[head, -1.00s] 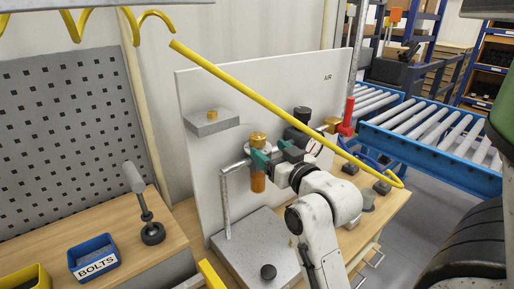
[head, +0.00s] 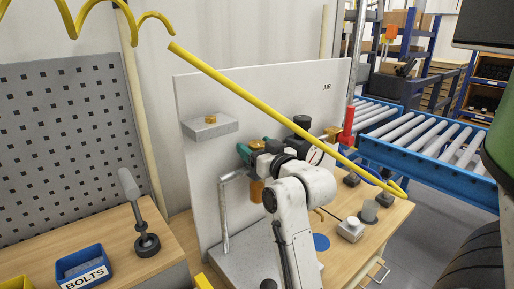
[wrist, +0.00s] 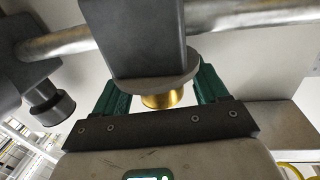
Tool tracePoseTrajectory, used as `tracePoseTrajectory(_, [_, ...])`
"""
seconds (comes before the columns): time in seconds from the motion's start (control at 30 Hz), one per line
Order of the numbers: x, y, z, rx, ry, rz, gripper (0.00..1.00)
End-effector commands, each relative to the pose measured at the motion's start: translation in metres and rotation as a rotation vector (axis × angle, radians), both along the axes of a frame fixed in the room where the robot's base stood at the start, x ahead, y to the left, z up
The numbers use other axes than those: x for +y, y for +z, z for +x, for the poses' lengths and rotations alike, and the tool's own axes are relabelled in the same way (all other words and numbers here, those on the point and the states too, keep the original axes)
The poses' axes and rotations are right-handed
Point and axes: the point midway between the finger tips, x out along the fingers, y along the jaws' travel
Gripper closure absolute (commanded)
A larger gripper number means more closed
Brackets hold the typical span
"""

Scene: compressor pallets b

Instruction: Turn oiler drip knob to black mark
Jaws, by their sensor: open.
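The oiler stands on the white panel. Its brass drip knob (head: 257,144) shows at its top in the head view, and its amber bowl (head: 256,190) hangs below. In the wrist view the brass knob (wrist: 162,98) sits under a grey collar and the dark oiler body (wrist: 145,38). My gripper (head: 258,149) is at the knob with its green fingers open. In the wrist view my gripper (wrist: 160,90) has one finger on each side of the knob, with visible gaps. I cannot make out the black mark.
A metal pipe (head: 224,215) runs beside the oiler. A yellow hooked rod (head: 280,110) crosses the head view in front of the panel. A gauge (head: 316,155) is close on the right.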

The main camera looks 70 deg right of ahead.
Motion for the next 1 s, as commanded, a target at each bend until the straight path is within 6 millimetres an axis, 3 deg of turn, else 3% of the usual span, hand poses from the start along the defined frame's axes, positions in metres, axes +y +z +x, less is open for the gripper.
tracePoseTrajectory(0.07, [0.0001, -0.0001, -0.0001, 0.0, 0.0, 0.0, 0.28])
tracePoseTrajectory(0.6, [0.0003, -0.0001, -0.0002, 0.0, 0.0, 0.0, 0.78])
tracePoseTrajectory(1.0, [-0.0019, 0.0005, -0.0009, 0.003, 0.116, 0.007, 0.78])
